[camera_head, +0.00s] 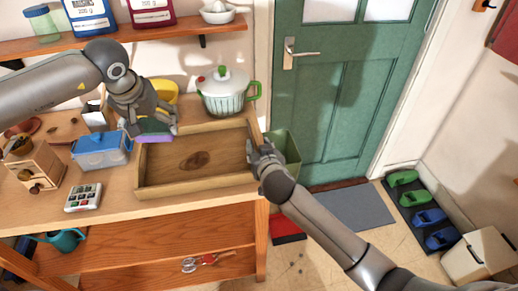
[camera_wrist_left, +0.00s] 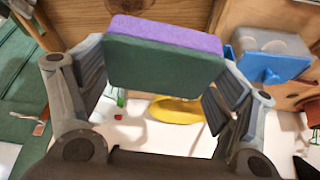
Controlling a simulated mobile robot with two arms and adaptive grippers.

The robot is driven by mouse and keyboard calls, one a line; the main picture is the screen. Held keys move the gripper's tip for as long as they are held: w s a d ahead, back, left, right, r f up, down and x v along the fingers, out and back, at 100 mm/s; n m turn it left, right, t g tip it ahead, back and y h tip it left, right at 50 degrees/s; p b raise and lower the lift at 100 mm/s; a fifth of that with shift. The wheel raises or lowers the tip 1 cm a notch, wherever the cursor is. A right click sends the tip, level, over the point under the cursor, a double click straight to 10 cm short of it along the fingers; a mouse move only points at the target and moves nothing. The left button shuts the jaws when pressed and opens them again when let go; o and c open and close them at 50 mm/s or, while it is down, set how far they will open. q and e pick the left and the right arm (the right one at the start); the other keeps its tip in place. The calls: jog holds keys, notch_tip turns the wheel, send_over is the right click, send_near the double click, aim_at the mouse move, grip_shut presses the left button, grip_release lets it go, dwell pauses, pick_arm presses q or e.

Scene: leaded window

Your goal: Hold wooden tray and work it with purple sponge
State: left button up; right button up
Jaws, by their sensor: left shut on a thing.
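The wooden tray (camera_head: 198,188) is a shallow box on the wooden table, with a dark knot in its floor. My left gripper (camera_head: 150,122) is shut on the purple sponge (camera_head: 153,137), above the tray's back left corner. In the left wrist view, the sponge (camera_wrist_left: 165,35) is purple on one side with a dark green layer, between the fingers of my left gripper (camera_wrist_left: 160,70). I cannot tell whether the sponge touches the tray. My right gripper (camera_head: 260,163) is at the tray's right wall; its fingertips are too small to read.
A blue-lidded container (camera_head: 98,150) and a keypad device (camera_head: 83,198) stand left of the tray. A lidded pot (camera_head: 223,95) and a yellow bowl (camera_head: 166,90) are behind it. A wooden grinder (camera_head: 35,165) stands further left. A green bin (camera_head: 285,152) is beyond the table's right edge.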

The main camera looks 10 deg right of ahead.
grip_shut()
dwell(0.8)
pick_arm(q)
jog(key=w+d+f, duration=0.4)
jog(key=d+f, duration=0.3)
jog(key=d, duration=0.4)
send_over(209, 159)
jog(key=shift+f, duration=3.3)
